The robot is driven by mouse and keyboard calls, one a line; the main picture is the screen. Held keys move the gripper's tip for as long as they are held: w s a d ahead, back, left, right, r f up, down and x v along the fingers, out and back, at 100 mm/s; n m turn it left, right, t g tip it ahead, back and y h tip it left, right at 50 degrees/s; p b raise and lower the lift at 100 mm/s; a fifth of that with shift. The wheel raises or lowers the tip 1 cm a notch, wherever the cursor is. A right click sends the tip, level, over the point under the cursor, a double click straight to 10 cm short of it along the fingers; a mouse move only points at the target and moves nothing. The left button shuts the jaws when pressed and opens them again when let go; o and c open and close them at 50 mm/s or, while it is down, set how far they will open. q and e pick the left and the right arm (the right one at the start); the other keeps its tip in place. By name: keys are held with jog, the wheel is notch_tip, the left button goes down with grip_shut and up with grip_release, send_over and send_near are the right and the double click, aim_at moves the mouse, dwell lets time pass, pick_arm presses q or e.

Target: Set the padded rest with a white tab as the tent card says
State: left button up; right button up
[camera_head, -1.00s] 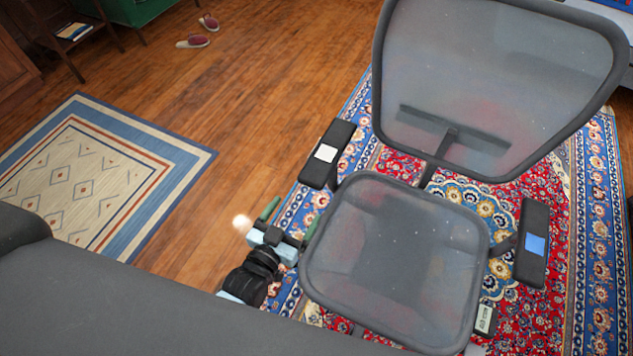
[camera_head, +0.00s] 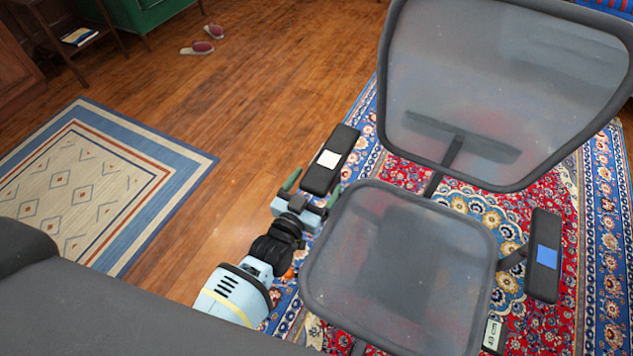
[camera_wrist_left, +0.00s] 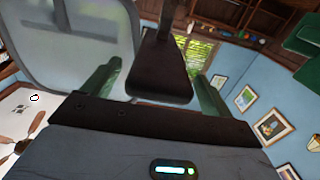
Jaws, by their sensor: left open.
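The padded rest with a white tab (camera_head: 322,176) is the black left armrest of a mesh office chair (camera_head: 398,265). Its white tab (camera_head: 329,159) faces up. My left gripper (camera_head: 313,188) is open at the rest's near end, with one green finger on each side. In the left wrist view the dark rest (camera_wrist_left: 160,82) shows between the spread fingers; I cannot tell whether they touch it. The tent card (camera_head: 492,336) is small and pale, at the chair's lower right; its print is too small to read surely. My right gripper is not in view.
The other armrest (camera_head: 542,278) bears a blue tab. The chair stands on a red and blue patterned rug (camera_head: 590,290). A beige and blue rug (camera_head: 85,190) lies at left, with bare wood floor (camera_head: 235,110) between. Slippers (camera_head: 200,46) lie far back.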

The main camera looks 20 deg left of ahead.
pick_arm(q)
jog(key=shift+w+d, duration=0.1)
jog(key=shift+w, duration=0.35)
jog(key=c, duration=1.4)
notch_tip(320, 180, down, 3)
jog(key=shift+r+b, duration=0.15)
jog(key=shift+b, duration=0.9)
jog(key=shift+f+b, duration=0.3)
jog(key=shift+f, duration=0.1)
jog(key=shift+s, duration=0.1)
jog(key=o, duration=1.4)
